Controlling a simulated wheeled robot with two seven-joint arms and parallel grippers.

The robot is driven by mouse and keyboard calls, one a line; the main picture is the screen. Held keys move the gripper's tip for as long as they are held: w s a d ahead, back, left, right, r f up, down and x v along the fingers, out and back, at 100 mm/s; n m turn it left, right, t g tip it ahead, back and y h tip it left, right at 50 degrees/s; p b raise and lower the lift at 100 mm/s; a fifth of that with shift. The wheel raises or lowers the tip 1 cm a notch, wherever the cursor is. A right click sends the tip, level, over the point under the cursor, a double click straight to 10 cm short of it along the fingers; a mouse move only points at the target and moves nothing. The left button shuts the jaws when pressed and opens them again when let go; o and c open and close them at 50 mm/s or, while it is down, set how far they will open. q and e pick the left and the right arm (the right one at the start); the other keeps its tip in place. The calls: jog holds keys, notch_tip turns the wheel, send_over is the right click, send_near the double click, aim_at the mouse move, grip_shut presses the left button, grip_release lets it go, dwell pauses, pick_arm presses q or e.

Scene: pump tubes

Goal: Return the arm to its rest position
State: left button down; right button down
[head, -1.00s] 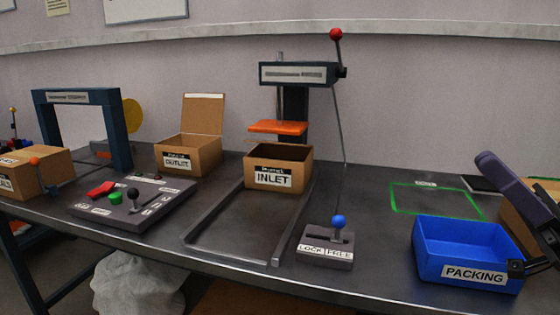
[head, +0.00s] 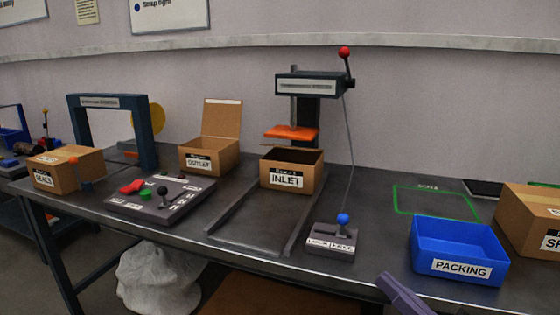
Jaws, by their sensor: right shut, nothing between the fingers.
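My right arm shows only as a purple part (head: 402,297) at the bottom edge, right of centre, in front of the table's front edge. It is apart from every object, and nothing is seen held there. Its fingertips are not clearly visible. My left gripper is not in view. The blue PACKING bin (head: 459,268) stands on the table to the right of the purple part, and its visible inside looks empty. The lever base (head: 331,243) with a blue knob (head: 343,218) stands to the upper left of the purple part.
An INLET box (head: 291,170) stands before the press (head: 308,85). An OUTLET box (head: 209,155), a control panel (head: 160,198), a blue arch (head: 144,135) and a SEALS box (head: 66,170) are farther left. A cardboard box (head: 528,215) is at right. The green outlined area (head: 437,214) is bare.

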jog(key=s+a+f+m+g+h+p, duration=0.15)
jog(key=s+f+h, duration=0.25)
jog(key=f, duration=0.5)
jog(key=s+a+f+m+g+h+p, duration=0.1)
jog(key=s+a+f+m+h+p, duration=0.15)
jog(key=s+f+h, duration=0.4)
jog(key=s+f+g+h+p, duration=0.1)
jog(key=s+f+g, duration=0.4)
jog(key=s+f, duration=0.5)
notch_tip(320, 180, down, 2)
jog(key=shift+s+f, duration=0.15)
jog(key=shift+a+g, duration=0.1)
jog(key=shift+g, duration=0.15)
